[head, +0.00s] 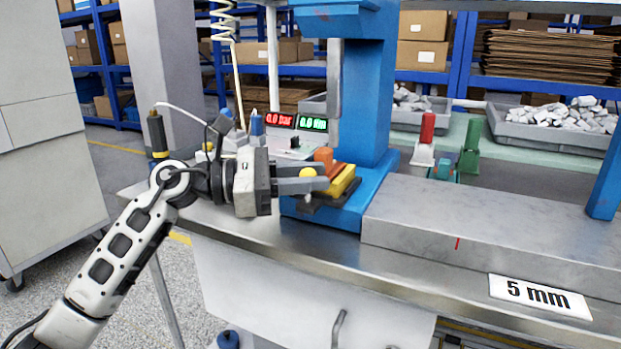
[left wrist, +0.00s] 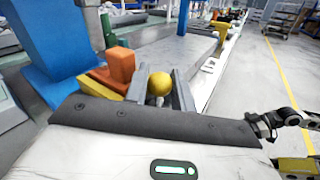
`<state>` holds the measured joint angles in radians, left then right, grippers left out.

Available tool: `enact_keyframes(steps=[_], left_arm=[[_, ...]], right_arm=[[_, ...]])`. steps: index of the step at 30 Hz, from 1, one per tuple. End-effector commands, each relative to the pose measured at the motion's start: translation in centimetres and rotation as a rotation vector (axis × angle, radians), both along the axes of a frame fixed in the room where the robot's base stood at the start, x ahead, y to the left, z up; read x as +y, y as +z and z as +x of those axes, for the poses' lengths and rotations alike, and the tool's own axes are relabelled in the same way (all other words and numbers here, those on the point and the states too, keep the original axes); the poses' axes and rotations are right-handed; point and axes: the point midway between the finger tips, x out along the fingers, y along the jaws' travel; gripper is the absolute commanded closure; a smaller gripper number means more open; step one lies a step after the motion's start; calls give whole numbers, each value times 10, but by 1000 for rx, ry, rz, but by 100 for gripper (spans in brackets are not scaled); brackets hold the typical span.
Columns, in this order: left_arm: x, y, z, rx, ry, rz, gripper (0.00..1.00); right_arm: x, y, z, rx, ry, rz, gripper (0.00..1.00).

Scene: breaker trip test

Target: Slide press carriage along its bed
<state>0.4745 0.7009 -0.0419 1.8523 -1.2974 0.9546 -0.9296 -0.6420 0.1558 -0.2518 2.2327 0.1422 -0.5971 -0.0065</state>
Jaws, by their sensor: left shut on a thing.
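The press has a blue column (head: 365,100) and base. On its base sits a carriage with a yellow block (head: 343,182) and an orange part (head: 323,157) on top; the left wrist view shows its orange block (left wrist: 121,65). A yellow ball knob (head: 308,173) stands out on the carriage's near left side. My left gripper (head: 312,180) reaches in from the left, its fingers shut around the knob. In the left wrist view the knob (left wrist: 159,84) shows between the fingers. The carriage's underside and bed are partly hidden behind the gripper.
A grey metal block (head: 480,235) lies right of the press, with a "5 mm" label (head: 540,296) in front. Red (head: 427,130) and green (head: 470,140) fixtures stand behind it. Displays (head: 297,122) and grey bins of pale pieces (head: 565,122) are at the back.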

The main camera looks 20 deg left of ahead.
Motion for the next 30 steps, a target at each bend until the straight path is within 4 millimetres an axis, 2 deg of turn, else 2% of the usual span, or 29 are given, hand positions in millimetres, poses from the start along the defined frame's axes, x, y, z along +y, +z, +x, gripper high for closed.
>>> enact_keyframes(steps=[1,2,3,14,19,23,30], left_arm=[[4,0,1,0,11,4,100],[5,0,1,0,12,3,72],[5,0,1,0,13,3,68],[2,0,1,-1,7,2,68],[9,-2,-3,1,9,3,68],[28,-3,-14,0,10,6,68],[78,-3,-44,2,12,5,68]], right_arm=[[0,0,0,0,0,0,64],[0,0,0,0,0,0,64],[0,0,0,0,0,0,64],[0,0,0,-1,-1,0,64],[0,-2,0,-1,-1,1,64],[1,-8,-1,10,2,2,64],[5,-26,3,36,16,4,64]])
